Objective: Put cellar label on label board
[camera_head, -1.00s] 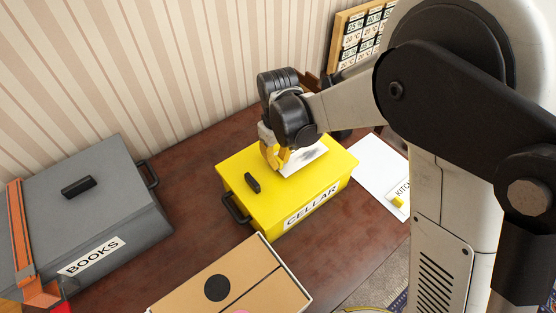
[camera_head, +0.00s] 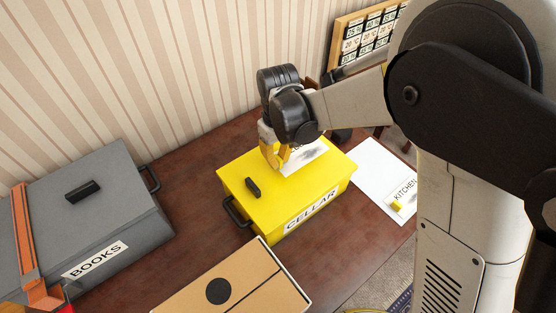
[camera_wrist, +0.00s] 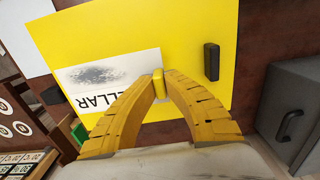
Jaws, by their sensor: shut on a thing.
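The cellar label (camera_wrist: 112,82) is a white card with a grey smudge and black lettering, partly hidden by a finger in the wrist view. It shows over the yellow box's lid in the head view (camera_head: 312,152); I cannot tell whether it touches the lid. My gripper (camera_wrist: 158,84) is shut on the label's small yellow grip at the card's edge. In the head view, my gripper (camera_head: 276,158) is above the yellow box. A white board (camera_head: 372,168), perhaps the label board, lies right of the box and bears a KITCHEN label (camera_head: 404,193) with a yellow grip.
The yellow CELLAR box (camera_head: 262,207) has a black lid handle. A grey BOOKS box (camera_head: 110,215) stands left, and a cardboard box (camera_head: 245,285) in front. A framed board of number tiles (camera_head: 365,38) stands behind. Brown table (camera_head: 190,165) shows between the boxes.

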